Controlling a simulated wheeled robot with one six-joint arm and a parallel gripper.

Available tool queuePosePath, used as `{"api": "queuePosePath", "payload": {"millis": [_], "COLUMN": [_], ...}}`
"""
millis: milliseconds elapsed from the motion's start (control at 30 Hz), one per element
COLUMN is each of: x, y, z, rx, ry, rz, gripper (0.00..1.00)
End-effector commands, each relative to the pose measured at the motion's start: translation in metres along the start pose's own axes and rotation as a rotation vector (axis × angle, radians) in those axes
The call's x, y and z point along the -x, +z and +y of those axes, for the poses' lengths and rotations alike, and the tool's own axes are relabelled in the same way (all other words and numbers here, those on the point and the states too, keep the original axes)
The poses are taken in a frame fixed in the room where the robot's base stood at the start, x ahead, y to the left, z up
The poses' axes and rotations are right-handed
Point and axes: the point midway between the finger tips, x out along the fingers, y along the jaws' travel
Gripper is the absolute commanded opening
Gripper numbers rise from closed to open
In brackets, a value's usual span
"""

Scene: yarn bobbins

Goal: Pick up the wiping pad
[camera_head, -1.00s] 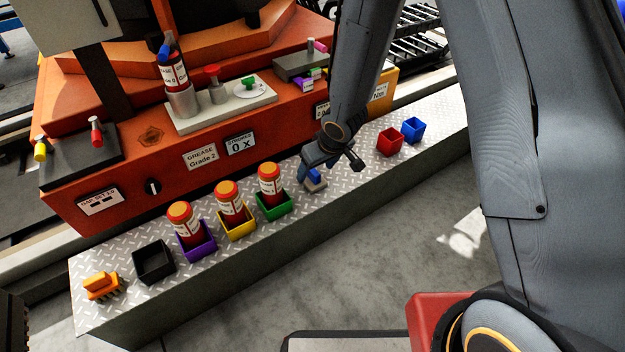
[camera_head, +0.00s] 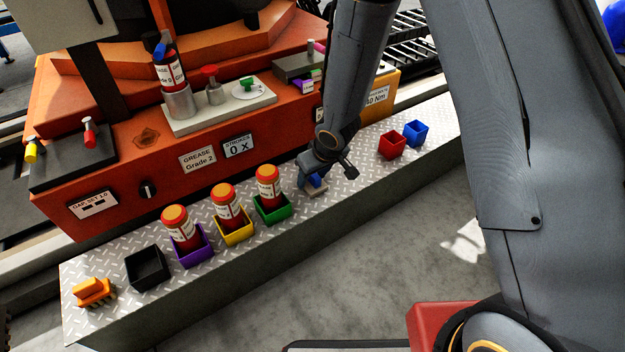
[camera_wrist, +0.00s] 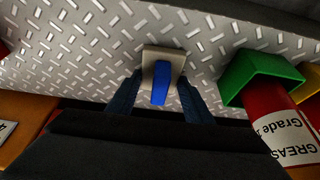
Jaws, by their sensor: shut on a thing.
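The wiping pad (camera_head: 315,187) is a beige block with a blue handle on top. It lies on the silver tread-plate shelf (camera_head: 345,180), to the right of the green bin. In the wrist view the pad (camera_wrist: 163,60) sits between the two fingers of my gripper (camera_wrist: 160,95). The wrist view hides the lower part of the handle and the fingertips' exact contact.
A green bin (camera_head: 273,210) with a grease cartridge (camera_head: 267,183) stands close left of the pad. Yellow and purple bins with cartridges, an empty black bin (camera_head: 147,268) and an orange brush (camera_head: 93,292) stand farther left.

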Motion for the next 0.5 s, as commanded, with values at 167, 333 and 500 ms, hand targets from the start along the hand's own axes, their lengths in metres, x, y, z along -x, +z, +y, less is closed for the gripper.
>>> {"api": "queuePosePath", "payload": {"millis": [167,333,500], "x": [0.005,0.021,0.044], "y": [-0.002,-0.008,-0.017], "z": [0.0,0.0,0.0], "rx": [0.001,0.0,-0.001], "ry": [0.0,0.0,0.001], "rz": [0.0,0.001,0.0], "gripper": [0.19,0.19,0.19]}}
